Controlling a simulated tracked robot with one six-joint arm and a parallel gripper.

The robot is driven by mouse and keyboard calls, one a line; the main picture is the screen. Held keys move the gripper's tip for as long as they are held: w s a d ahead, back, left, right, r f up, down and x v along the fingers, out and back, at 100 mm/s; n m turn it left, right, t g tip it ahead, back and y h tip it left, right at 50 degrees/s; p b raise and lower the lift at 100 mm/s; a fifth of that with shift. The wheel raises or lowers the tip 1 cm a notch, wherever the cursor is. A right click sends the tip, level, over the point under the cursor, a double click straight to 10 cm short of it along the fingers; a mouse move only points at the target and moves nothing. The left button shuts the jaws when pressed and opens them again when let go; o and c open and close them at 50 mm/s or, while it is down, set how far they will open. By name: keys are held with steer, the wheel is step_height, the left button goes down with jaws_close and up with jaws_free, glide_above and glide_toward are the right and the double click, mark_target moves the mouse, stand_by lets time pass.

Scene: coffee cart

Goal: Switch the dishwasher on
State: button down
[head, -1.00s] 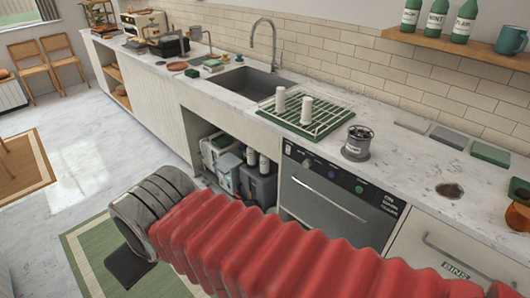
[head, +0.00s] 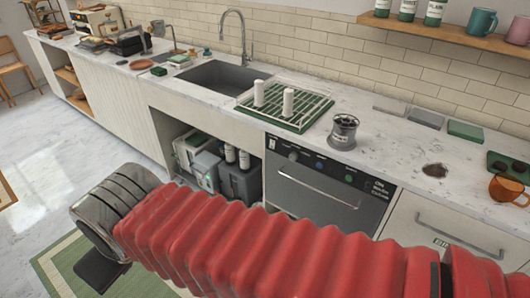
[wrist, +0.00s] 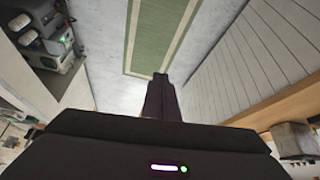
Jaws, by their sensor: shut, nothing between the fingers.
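The dishwasher (head: 322,192) is built in under the counter, right of the open cupboard. It has a grey front with a long bar handle and appears closed. Its black control strip (head: 305,160) along the top carries a knob (head: 293,156), a blue button (head: 319,166) and a green button (head: 342,174). My red arm covers the lower part of the dishwasher. My gripper (wrist: 160,77) is shut and empty in the wrist view, over the floor and green mat, apart from the dishwasher. The dishwasher is not recognisable in the wrist view.
The open cupboard (head: 155,112) holds machines and bottles. On the counter (head: 385,150) are a dish rack (head: 318,121), a metal canister (head: 344,132) and an orange cup (head: 507,188). A bin drawer (head: 450,238) stands right of the dishwasher. Floor (head: 45,160) is clear at left.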

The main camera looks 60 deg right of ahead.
mark_target(271, 148)
steer(key=w+d+f+m+g+h, duration=0.1)
steer(key=w+d+f+g+h, duration=0.2)
steer(key=d, duration=1)
steer(key=w+d+f+m+g+h, duration=0.1)
steer(key=d+f+m+g+h, duration=0.2)
steer(key=d, duration=1)
steer(key=w+d+f+g+h, duration=0.25)
steer(key=d+g+h, duration=0.2)
steer(key=d, duration=0.75)
steer(key=w+d+f+n+t+h, duration=0.1)
steer(key=d+f+h, duration=0.5)
steer(key=d+f, duration=1.1)
steer(key=shift+w+d+f+n+t, duration=0.15)
steer(key=shift+d+n+t, duration=0.4)
steer(key=shift+n+t, duration=0.1)
steer(key=shift+d, duration=0.1)
steer(key=d, duration=0.4)
steer(key=s+d+f, duration=0.1)
steer(key=d, duration=0.4)
steer(key=s+d, duration=0.1)
steer(key=d, duration=0.3)
steer(key=shift+s+d+f, duration=0.1)
steer(key=shift+d+f, duration=0.2)
steer(key=shift+f, duration=0.05)
